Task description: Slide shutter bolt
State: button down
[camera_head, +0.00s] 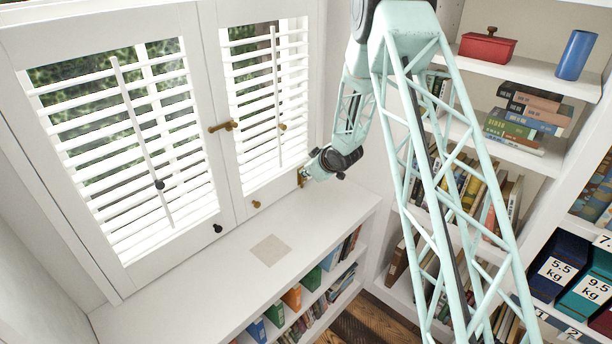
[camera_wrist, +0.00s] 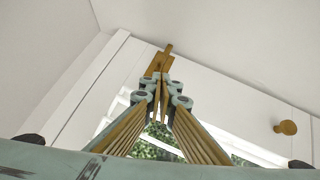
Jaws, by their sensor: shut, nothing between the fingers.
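The white shutters (camera_head: 230,172) stand closed over the sill at the left in the head view. A brass bolt (camera_wrist: 168,49) shows just beyond my fingertips in the wrist view, on the white frame. My gripper (camera_head: 304,176) is at the lower right corner of the right shutter, and brass shows there in the head view. In the wrist view my gripper (camera_wrist: 159,88) has its fingers together, with nothing seen between them. The fingertips overlap the bolt in the picture and hide part of it. I cannot tell whether they touch it.
A brass latch (camera_head: 223,127) sits where the shutters meet. The white sill (camera_head: 190,285) is clear except for a flat beige square (camera_head: 271,250). Bookshelves (camera_head: 545,75) stand right.

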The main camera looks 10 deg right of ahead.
jog(key=p+v, duration=0.1)
jog(key=v, duration=0.9)
jog(key=shift+r, duration=0.5)
jog(key=shift+r, duration=0.1)
jog(key=s+d+r+m+h, duration=0.15)
jog(key=s+r, duration=0.25)
jog(key=r, duration=0.4)
jog(key=s+d+r+m+h, duration=0.1)
jog(key=s+d+r, duration=0.1)
jog(key=s+r, duration=0.35)
jog(key=s+d+r+m+g+h, duration=0.1)
jog(key=s+r+m+g+h, duration=0.1)
jog(key=s+r, duration=1.3)
jog(key=s+a+r+m+g, duration=0.1)
jog(key=s+a+r, duration=0.1)
jog(key=s, duration=1.2)
jog(key=s+a+r+m+g+y, duration=0.1)
jog(key=s+a+r, duration=0.1)
jog(key=s, duration=1.2)
jog(key=s+a+r+m+g, duration=0.1)
jog(key=s+a+r+m, duration=0.1)
jog(key=s, duration=1.2)
jog(key=shift+r, duration=0.55)
